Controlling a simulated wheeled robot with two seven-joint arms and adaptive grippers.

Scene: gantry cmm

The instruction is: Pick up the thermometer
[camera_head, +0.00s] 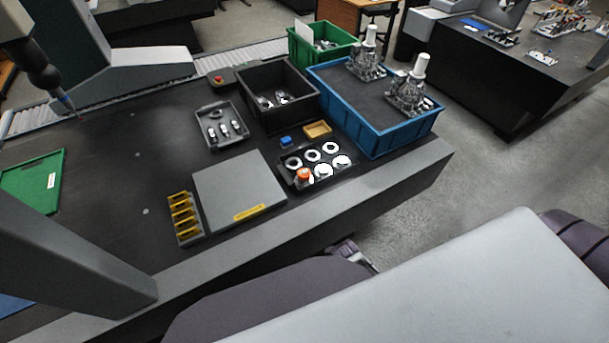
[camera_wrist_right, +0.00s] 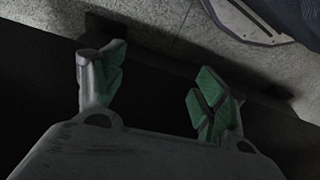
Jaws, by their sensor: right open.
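I cannot make out a thermometer for certain in the head view. An orange-topped small item (camera_head: 303,175) stands at the front left of a black tray (camera_head: 290,183) with several white rings, near the table's front edge. A small blue item (camera_head: 286,141) and a tan block (camera_head: 317,130) lie just behind that tray. My right gripper (camera_wrist_right: 158,85) shows in the right wrist view, open, with green finger pads apart and nothing between them. It is over a dark surface, with grey floor beyond. My left gripper is not in view.
A grey plate (camera_head: 235,190) and a rack of yellow-marked blocks (camera_head: 184,218) lie left of the ring tray. A grey parts tray (camera_head: 216,135), a black bin (camera_head: 302,99), a blue bin (camera_head: 376,143) and a green bin (camera_head: 342,54) stand behind. The dark table's left middle is clear.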

